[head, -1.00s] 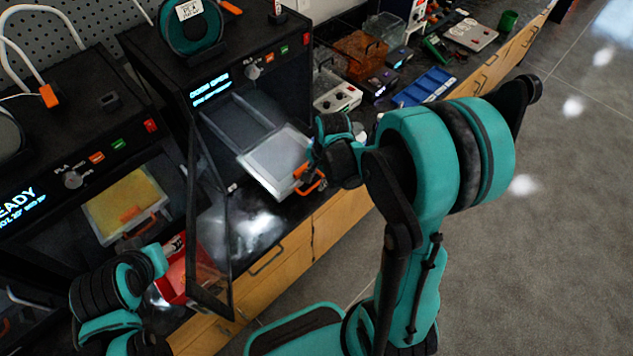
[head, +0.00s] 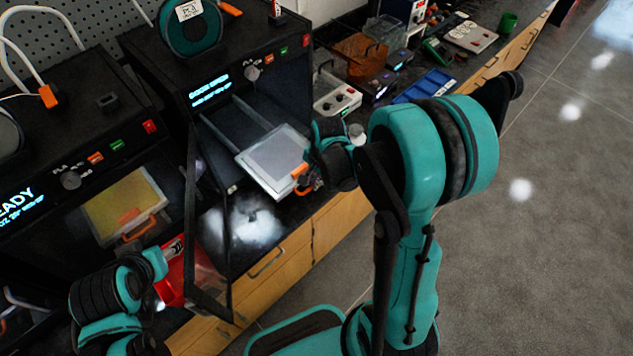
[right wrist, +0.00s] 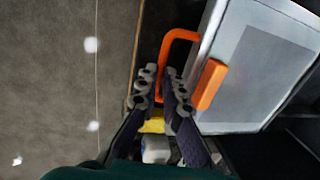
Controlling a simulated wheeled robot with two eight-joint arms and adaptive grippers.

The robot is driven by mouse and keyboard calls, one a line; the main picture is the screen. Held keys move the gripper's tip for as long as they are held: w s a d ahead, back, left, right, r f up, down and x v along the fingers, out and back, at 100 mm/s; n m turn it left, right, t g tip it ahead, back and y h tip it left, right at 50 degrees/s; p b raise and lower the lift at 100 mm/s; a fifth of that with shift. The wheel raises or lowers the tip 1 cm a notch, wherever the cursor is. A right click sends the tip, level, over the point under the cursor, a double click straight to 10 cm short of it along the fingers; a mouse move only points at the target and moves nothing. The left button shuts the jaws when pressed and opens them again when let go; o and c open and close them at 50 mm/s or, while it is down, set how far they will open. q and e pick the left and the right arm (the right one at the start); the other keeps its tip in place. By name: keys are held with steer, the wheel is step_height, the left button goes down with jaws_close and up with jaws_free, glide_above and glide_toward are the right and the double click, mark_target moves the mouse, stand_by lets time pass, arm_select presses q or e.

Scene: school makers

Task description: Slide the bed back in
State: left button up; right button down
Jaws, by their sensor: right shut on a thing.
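The bed (head: 274,160) is a pale plate with a grey centre, pulled partly out of the open black printer (head: 222,82) at the middle. It also shows in the right wrist view (right wrist: 262,70). Its front edge has an orange handle (right wrist: 181,36). My right gripper (head: 312,172) is at the handle on the bed's right edge. In the right wrist view its fingers (right wrist: 162,88) are closed around a bar of the orange handle. My left gripper (head: 165,255) is at the lower left beside a red bin, and its fingertips are too unclear to read.
The printer's door (head: 205,235) hangs open toward me, left of the bed. A second printer (head: 70,170) with a yellow bed stands at left. A red bin (head: 172,278) sits below it. Control box (head: 337,95) and blue tray (head: 424,86) lie right of the printer.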

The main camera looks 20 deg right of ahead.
mark_target(275, 149)
steer(key=w+a, duration=0.2)
steer(key=w, duration=0.3)
steer(key=w+a, duration=0.2)
steer(key=w, duration=0.4)
steer(key=w+a+b, duration=0.1)
steer(key=w+a, duration=0.1)
steer(key=w, duration=0.4)
steer(key=c, duration=1.6)
jaws_free()
steer(key=shift+c, duration=0.2)
step_height(275, 149, up, 12)
steer(key=s, duration=0.2)
steer(key=shift+d, duration=0.4)
